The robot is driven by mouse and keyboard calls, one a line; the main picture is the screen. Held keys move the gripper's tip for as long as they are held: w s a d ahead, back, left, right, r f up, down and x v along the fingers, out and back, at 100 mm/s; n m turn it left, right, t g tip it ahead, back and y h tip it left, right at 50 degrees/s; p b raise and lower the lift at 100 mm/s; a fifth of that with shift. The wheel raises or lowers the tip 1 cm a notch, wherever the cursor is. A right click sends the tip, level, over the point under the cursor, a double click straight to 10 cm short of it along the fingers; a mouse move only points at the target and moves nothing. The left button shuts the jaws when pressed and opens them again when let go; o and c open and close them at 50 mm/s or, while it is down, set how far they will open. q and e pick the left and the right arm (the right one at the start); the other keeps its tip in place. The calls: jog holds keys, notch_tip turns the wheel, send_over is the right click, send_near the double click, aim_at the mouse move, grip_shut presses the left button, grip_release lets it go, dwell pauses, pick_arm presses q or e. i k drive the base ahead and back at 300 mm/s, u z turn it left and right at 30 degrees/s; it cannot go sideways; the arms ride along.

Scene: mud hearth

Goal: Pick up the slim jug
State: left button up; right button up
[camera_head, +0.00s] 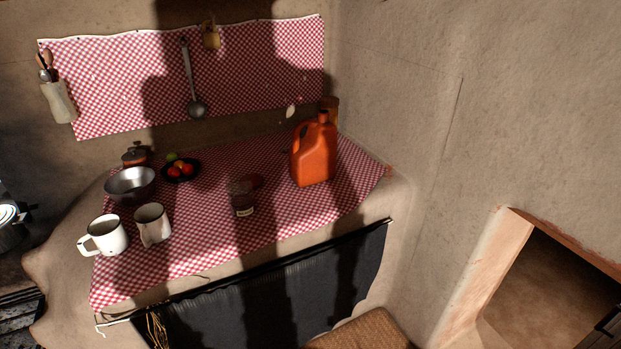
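An orange plastic jug (315,152) with a dark cap and a side handle stands upright at the right back of the counter. It is the only tall, narrow jug I see, on a red and white checked cloth (215,215). Its front is unobstructed, and part of a brownish round thing (330,103) shows behind its top. Neither of my grippers is in view.
Two white mugs (104,236) (153,225) and a metal bowl (131,184) stand at the left. A dark plate (181,171) holds red and green produce. A small jar (242,196) stands mid-counter. A plaster wall (430,130) rises right of the jug.

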aim_at(312, 158)
jog(key=z, duration=0.9)
jog(key=i, duration=1.05)
jog(key=u, duration=0.4)
